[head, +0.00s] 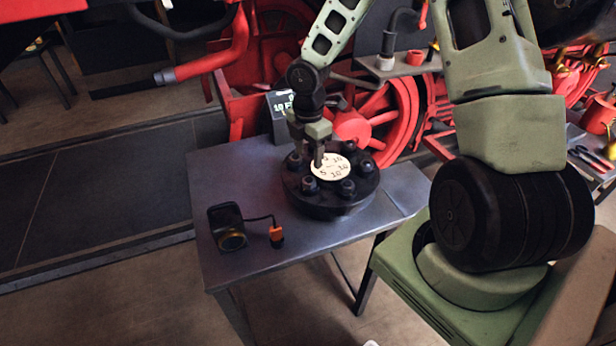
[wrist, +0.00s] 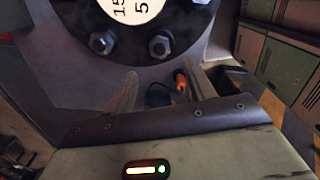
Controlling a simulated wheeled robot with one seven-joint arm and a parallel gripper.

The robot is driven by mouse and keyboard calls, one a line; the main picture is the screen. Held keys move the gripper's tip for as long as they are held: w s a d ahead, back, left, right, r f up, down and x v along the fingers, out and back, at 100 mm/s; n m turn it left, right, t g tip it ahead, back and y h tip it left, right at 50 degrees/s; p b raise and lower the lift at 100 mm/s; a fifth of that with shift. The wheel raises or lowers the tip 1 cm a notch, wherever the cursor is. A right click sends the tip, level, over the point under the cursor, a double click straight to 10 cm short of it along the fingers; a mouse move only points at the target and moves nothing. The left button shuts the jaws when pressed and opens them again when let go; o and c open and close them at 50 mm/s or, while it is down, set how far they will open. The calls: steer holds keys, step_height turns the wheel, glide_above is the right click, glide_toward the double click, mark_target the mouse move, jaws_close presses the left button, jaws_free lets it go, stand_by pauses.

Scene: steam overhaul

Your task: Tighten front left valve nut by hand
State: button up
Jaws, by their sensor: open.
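A round black valve cover (head: 330,206) with a ring of dark hex nuts lies on a metal table. A cream disc (head: 330,164) with numbers sits in its middle. The front left nut (head: 310,185) in the head view stands on the cover's near left edge. My gripper (head: 308,154) is above the cover's left part, pointing down, its jaws apart, with no nut visibly held. In the wrist view, two nuts, a left one (wrist: 103,42) and a right one (wrist: 160,46), show beyond the open fingers (wrist: 163,88). I cannot tell which of them is the front left nut.
A small black device (head: 228,228) and an orange-tipped part (head: 276,234) joined by a cable lie on the table's front left. A dark display (head: 280,108) stands at the back. Red wheels (head: 390,118) are behind the table.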

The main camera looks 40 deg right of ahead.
mark_target(308, 179)
step_height(308, 179, down, 9)
steer(key=shift+r, duration=0.1)
stand_by(0.3)
steer(key=c, duration=1)
